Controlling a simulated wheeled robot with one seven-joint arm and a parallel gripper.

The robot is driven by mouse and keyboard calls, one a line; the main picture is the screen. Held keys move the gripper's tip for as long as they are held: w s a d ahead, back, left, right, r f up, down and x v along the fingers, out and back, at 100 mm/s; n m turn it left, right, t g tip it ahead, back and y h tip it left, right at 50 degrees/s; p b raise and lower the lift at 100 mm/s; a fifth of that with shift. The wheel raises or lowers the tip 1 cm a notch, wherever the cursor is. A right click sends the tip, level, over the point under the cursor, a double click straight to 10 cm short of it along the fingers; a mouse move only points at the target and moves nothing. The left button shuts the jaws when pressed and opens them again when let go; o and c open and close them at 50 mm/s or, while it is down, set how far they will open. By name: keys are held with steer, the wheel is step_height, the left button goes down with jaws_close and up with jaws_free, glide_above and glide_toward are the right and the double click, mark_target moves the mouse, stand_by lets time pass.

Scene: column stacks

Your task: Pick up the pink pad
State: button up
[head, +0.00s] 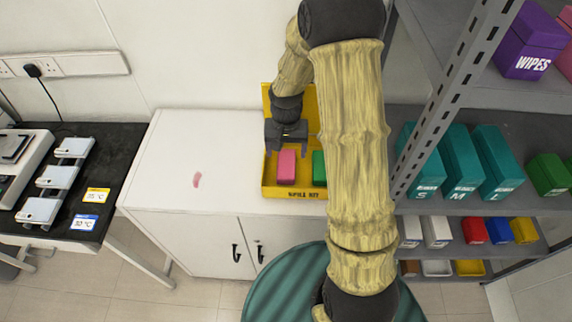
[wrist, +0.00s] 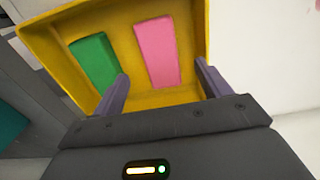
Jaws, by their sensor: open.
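The pink pad (head: 286,166) lies in a yellow tray (head: 292,192) on the white cabinet, in the head view. A green pad (head: 319,168) lies to its right, partly hidden by my arm. My gripper (head: 286,150) is over the tray, just behind and above the pink pad. In the wrist view the pink pad (wrist: 158,52) shows ahead of and between the two fingers of my gripper (wrist: 162,85), with the green pad (wrist: 94,60) toward the left finger. The fingers are open and nothing is between their tips.
The yellow tray has raised walls around the pads. A pink smear (head: 197,180) marks the bare cabinet top (head: 165,160) to the left. A shelf rack (head: 440,100) with teal boxes stands close on the right. A black bench (head: 110,165) with devices stands at far left.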

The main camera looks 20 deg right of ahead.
mark_target(286, 163)
steer(key=shift+f, duration=1.05)
steer(key=shift+w+f+p, duration=0.15)
steer(key=shift+f+p, duration=0.25)
steer(key=shift+f, duration=0.9)
steer(key=shift+w+f+p, duration=0.15)
steer(key=shift+f+p, duration=0.2)
steer(key=shift+f, duration=0.95)
steer(key=c, duration=1.2)
steer(key=shift+o, duration=0.2)
steer(key=shift+r, duration=0.1)
